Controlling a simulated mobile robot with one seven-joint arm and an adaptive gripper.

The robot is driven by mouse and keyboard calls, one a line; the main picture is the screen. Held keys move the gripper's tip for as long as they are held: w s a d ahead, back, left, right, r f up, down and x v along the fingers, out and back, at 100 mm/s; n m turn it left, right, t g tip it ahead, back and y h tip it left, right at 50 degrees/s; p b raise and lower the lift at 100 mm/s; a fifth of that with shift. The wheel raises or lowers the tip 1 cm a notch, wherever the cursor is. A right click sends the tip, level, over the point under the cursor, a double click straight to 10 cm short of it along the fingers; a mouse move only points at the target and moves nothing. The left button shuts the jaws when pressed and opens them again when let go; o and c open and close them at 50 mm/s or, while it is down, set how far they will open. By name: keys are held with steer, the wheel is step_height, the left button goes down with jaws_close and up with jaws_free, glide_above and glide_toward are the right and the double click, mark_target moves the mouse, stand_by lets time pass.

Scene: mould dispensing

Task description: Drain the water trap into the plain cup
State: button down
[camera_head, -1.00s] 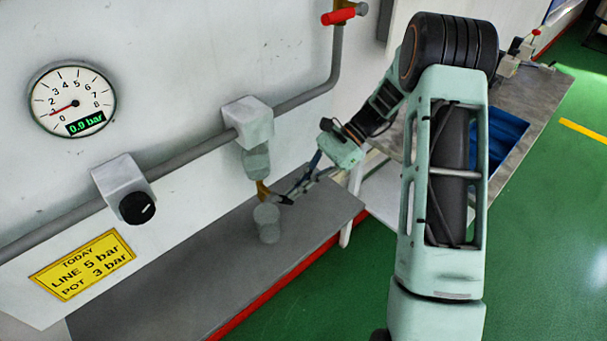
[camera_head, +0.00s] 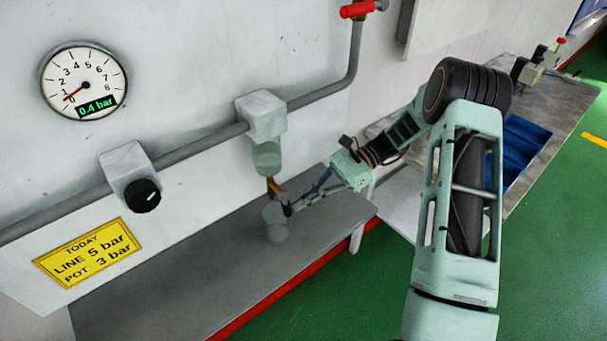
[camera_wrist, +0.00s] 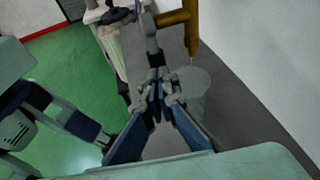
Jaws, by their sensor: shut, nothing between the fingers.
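The water trap (camera_head: 267,157) is a translucent bowl hanging under a white block on the wall pipe. Its brass drain (camera_head: 273,185) points down, and it also shows in the wrist view (camera_wrist: 190,35). The plain cup (camera_head: 276,224), grey and translucent, stands upright on the grey shelf below the drain; it also shows in the wrist view (camera_wrist: 194,90). A thin pale streak shows between drain and cup in the wrist view. My gripper (camera_head: 288,208) is shut and empty, beside the drain and the cup's rim. Whether its fingertips touch either one is unclear.
The wall gauge (camera_head: 83,82) reads 0.4 bar. A black knob (camera_head: 142,196) sits on the pipe at left, above a yellow sign (camera_head: 88,252). A red-handled valve (camera_head: 358,9) is at the top. The shelf (camera_head: 190,290) is clear to the left of the cup.

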steer(key=shift+s+a+f, duration=0.2)
steer(key=shift+a+f, duration=0.05)
steer(key=shift+f, duration=0.05)
stand_by(0.5)
steer(key=shift+d, duration=0.1)
